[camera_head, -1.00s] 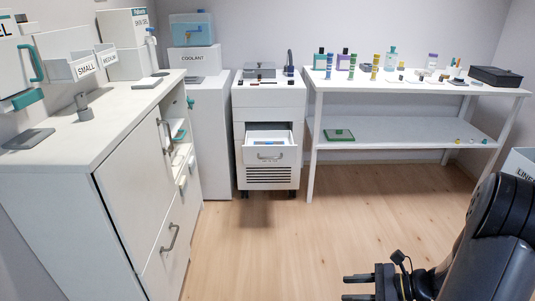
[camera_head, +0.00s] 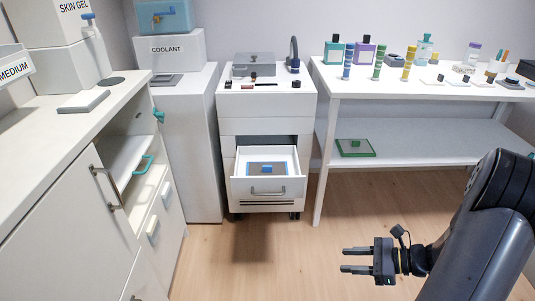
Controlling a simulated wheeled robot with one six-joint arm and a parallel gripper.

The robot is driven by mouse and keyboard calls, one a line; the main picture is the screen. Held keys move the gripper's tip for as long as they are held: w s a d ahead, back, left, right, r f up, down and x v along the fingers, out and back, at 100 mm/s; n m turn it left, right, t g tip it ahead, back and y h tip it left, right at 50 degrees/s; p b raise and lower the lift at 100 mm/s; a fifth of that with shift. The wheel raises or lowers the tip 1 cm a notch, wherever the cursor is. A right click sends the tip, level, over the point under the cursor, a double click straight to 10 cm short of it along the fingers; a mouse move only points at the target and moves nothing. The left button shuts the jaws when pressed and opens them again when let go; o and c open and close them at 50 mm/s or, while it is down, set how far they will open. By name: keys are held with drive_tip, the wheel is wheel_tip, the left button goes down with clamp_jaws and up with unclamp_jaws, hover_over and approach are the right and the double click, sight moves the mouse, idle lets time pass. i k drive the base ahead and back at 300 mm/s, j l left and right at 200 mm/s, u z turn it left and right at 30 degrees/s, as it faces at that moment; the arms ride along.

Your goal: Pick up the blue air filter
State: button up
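A flat grey panel with a blue edge and a small blue block on top, which looks like the blue air filter (camera_head: 260,169), lies inside the open drawer (camera_head: 268,187) of the white cabinet in the middle. My gripper (camera_head: 345,260) is in the lower right, low over the floor. Its two dark fingers point left and are spread apart with nothing between them. It is in front of the drawer and to its right, well apart from it.
A green-framed panel (camera_head: 355,148) lies on the lower shelf of the white table (camera_head: 430,95). A long white counter (camera_head: 95,120) with handles runs along the left. The wooden floor (camera_head: 255,260) before the drawer is clear.

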sight(259, 168)
drive_tip(key=i+u, duration=0.15)
drive_tip(key=i, duration=0.35)
drive_tip(key=i+l+u, duration=0.15)
drive_tip(key=i, duration=0.3)
drive_tip(key=i+l+u, duration=0.15)
drive_tip(key=i, duration=0.35)
drive_tip(key=u, duration=0.2)
